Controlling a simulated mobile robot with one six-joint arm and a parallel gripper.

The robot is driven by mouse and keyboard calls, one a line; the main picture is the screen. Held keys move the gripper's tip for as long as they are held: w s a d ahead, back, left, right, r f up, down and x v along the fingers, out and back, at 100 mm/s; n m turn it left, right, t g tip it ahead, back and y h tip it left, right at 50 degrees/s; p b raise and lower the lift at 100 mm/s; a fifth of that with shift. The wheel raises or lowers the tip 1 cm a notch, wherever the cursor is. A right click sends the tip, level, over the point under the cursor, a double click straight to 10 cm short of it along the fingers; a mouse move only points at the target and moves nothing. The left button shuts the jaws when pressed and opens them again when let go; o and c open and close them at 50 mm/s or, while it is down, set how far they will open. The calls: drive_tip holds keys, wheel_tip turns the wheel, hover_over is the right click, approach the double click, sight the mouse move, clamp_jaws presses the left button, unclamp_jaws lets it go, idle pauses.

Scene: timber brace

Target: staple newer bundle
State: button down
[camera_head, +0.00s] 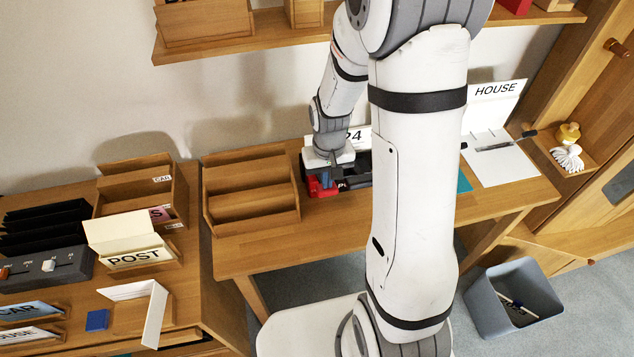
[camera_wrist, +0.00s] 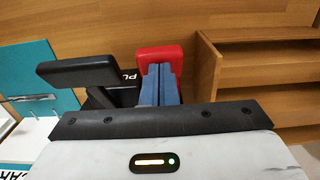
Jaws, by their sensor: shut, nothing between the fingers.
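A red tool (camera_head: 316,188), which looks like the stapler, stands at the back of the wooden desk (camera_head: 290,232). It also shows in the wrist view (camera_wrist: 160,55). My gripper (camera_head: 326,180) points down at it with its blue fingers shut and empty. In the wrist view the fingertips (camera_wrist: 159,70) overlap the red top; I cannot tell whether they touch it. A black tool (camera_wrist: 78,72), perhaps a hole punch, is beside it, with part of a label showing. A teal sheet (camera_head: 464,182) is partly hidden behind my arm. I cannot make out the paper bundles.
A wooden shelf rack (camera_head: 250,195) stands close left of the tools. An open HOUSE binder (camera_head: 500,160) lies at the desk's right. The left desk holds a POST box (camera_head: 135,250). A grey bin (camera_head: 512,300) stands at lower right. The desk front is clear.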

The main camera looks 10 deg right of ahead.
sight(328, 192)
drive_tip(key=shift+f+b, duration=1.1)
drive_tip(key=shift+f, duration=0.35)
drive_tip(key=shift+s+f, duration=0.1)
drive_tip(key=shift+s+f+b, duration=0.5)
drive_tip(key=shift+f+b, duration=0.15)
drive_tip(key=shift+b, duration=0.05)
drive_tip(key=shift+r, duration=0.1)
drive_tip(key=shift+r+p, duration=3.35)
drive_tip(key=shift+r, duration=1.15)
